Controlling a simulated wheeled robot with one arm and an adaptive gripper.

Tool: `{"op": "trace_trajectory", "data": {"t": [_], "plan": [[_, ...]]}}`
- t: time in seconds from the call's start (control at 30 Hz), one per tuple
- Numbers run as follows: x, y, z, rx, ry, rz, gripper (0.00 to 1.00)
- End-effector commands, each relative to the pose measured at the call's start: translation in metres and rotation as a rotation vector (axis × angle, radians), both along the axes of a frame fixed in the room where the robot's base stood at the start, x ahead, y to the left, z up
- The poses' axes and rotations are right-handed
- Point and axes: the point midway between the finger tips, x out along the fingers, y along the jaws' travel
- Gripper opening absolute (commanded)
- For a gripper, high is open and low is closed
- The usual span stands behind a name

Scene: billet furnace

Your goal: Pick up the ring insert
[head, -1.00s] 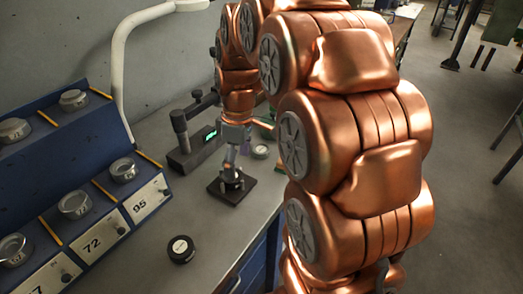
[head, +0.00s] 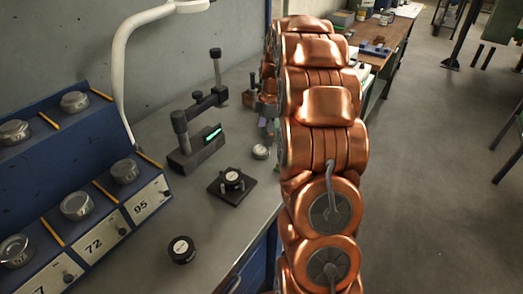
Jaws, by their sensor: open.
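I cannot tell for certain which round piece is the ring insert. A similar black labelled piece (head: 182,249) lies nearer, at the bench front. A small silver round piece (head: 261,152) lies right of the gauge stand. My gripper (head: 266,127) is over the far part of the bench, beyond the square plate and just behind the silver piece in the picture. It is open and small here, and my copper arm partly hides it.
A blue rack (head: 60,165) with silver round pieces and drawers marked 72 and 95 stands at left. A dark gauge stand (head: 196,155) with a green display and a white lamp arm (head: 120,70) stand behind. Bare bench lies between the rack and the square plate.

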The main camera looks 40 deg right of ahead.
Motion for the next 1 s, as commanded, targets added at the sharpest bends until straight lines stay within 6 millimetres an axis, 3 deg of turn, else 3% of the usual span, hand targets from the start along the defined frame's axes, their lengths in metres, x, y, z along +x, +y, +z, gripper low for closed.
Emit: {"op": "trace_trajectory", "data": {"t": [0.27,0.6,0.8,1.0], "plan": [[0.0,0.003,-0.017,0.001,0.004,-0.001,0.93],[0.004,0.009,-0.056,0.0,0.002,-0.002,0.93],[0.005,0.009,-0.059,-0.001,0.001,-0.002,0.93],[0.005,0.009,-0.058,-0.001,0.0,-0.002,0.74]]}}
